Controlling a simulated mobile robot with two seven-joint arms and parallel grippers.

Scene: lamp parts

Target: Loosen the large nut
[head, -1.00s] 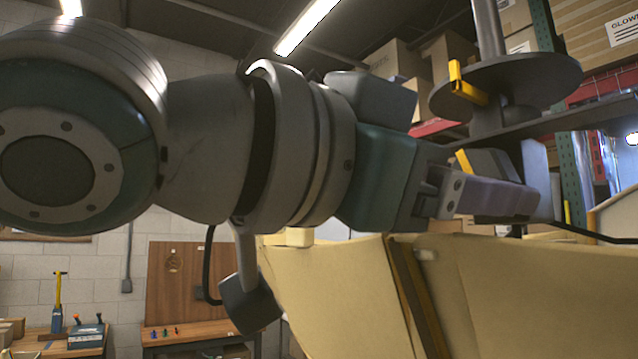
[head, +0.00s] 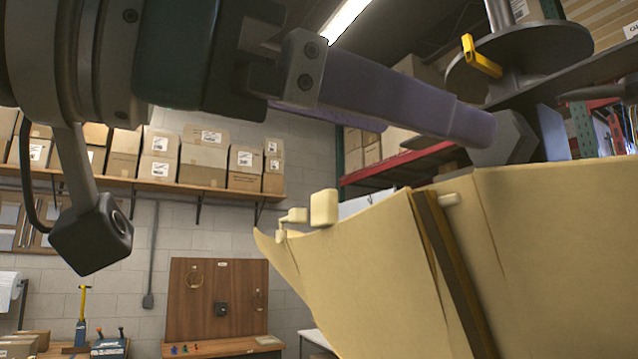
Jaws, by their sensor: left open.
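A dark grey faceted piece, which looks like the large nut (head: 512,138), shows right of centre, below a grey round disc (head: 535,48) on an upright rod. My left gripper (head: 438,124) comes in from the upper left with two purple fingers. It is open. The nearer fingertip overlaps the nut's left side in the picture; I cannot tell whether it touches. The farther finger is partly hidden behind the nearer one. My right gripper is not in view.
A large beige shade-like panel (head: 370,275) with a dark strip fills the lower right, below the fingers. A yellow lever (head: 480,57) sits at the disc's edge. A grey tapered piece (head: 600,91) enters at the right edge. Boxes on a wall shelf (head: 150,186) stand far behind.

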